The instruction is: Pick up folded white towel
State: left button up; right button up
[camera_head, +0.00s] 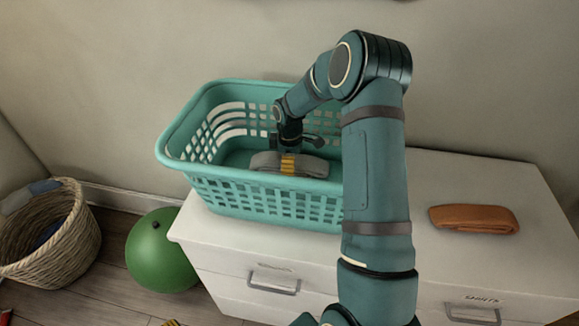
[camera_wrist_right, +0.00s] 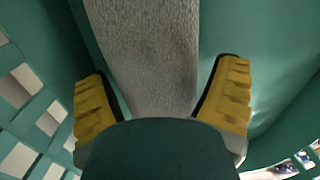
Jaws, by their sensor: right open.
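The folded white towel (camera_head: 264,161) looks greyish and lies inside the teal laundry basket (camera_head: 215,171). It also shows in the right wrist view (camera_wrist_right: 150,50), running between my fingers. My right gripper (camera_head: 289,165) reaches down into the basket over the towel. Its yellow finger pads (camera_wrist_right: 164,101) are open, one on each side of the towel. I cannot tell whether the pads touch it. My wrist housing hides the near part of the towel. My left gripper is not in view.
The basket stands on a white dresser (camera_head: 450,180), its walls close around my right gripper. A folded orange-brown cloth (camera_head: 474,219) lies on the dresser at the right. A wicker basket (camera_head: 62,250) and a green ball (camera_head: 160,255) are on the floor at the left.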

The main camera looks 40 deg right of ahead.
jog(key=c, duration=1)
jog(key=shift+r, duration=0.1)
